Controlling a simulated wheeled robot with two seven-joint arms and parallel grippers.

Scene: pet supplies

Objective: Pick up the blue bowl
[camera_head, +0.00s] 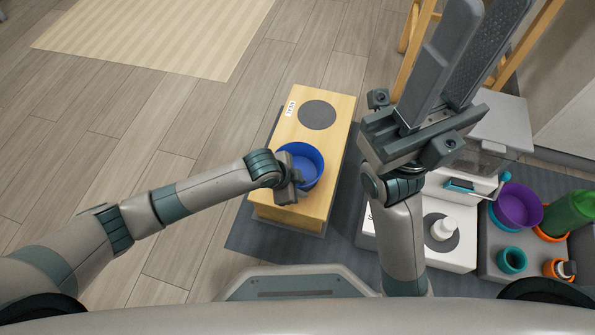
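The blue bowl (309,157) sits upright on a light wooden box-shaped stand (326,195), near its middle. My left gripper (292,187) is at the bowl's lower-left rim, seen from above and behind. Its body covers that part of the rim. Its fingers are hidden or too small to tell whether they are apart or closed on the rim. My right gripper (467,62) is raised close to the camera at upper right. Its two long grey fingers are apart with nothing between them.
A dark mat (252,237) lies under the stand. To the right are a white unit with a white bottle (444,229), a purple bowl (518,205), a green bottle (571,213), a teal cup (512,260) and an orange item (557,268).

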